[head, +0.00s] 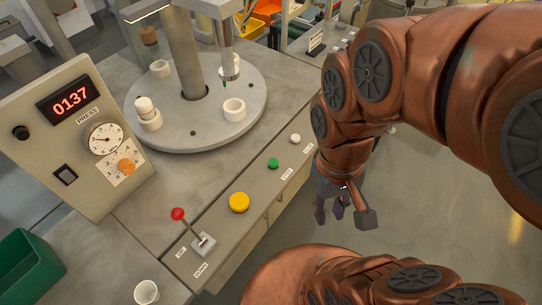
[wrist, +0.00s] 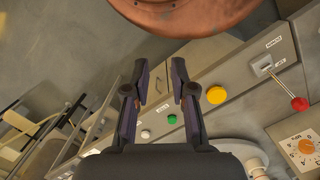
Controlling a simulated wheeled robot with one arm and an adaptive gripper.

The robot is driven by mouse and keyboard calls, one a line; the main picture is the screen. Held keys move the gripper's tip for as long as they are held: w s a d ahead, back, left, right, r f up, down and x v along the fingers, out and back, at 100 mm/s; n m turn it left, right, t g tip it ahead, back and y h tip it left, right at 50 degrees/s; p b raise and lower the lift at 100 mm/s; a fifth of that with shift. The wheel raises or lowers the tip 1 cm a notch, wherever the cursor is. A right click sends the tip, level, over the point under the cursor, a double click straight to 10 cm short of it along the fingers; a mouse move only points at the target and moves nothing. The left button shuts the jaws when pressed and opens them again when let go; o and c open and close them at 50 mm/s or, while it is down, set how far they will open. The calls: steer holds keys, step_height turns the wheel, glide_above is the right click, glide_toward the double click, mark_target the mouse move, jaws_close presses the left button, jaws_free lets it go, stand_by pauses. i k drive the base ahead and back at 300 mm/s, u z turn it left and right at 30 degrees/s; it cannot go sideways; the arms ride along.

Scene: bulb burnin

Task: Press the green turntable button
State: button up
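The small round green button (head: 273,163) sits on the sloped front panel of the grey bench, between a large yellow button (head: 239,202) and a white button (head: 295,139). In the wrist view the green button (wrist: 172,119) shows low between my fingers. My gripper (head: 343,212) is off to the right of the panel in the head view, apart from the button. Its two fingers (wrist: 159,68) are spread with nothing between them. The round grey turntable (head: 182,140) lies behind the buttons and carries several white cups.
A red-knobbed lever (head: 178,214) stands left of the yellow button. A control box with a red display reading 0137 (head: 70,97) stands at the left. A green bin (head: 28,265) and a white cup (head: 146,292) are at lower left. Open floor lies right of the panel.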

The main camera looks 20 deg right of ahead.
mark_target(273, 163)
steer(key=u, duration=3.4)
steer(key=k, duration=1.65)
steer(key=u, duration=0.15)
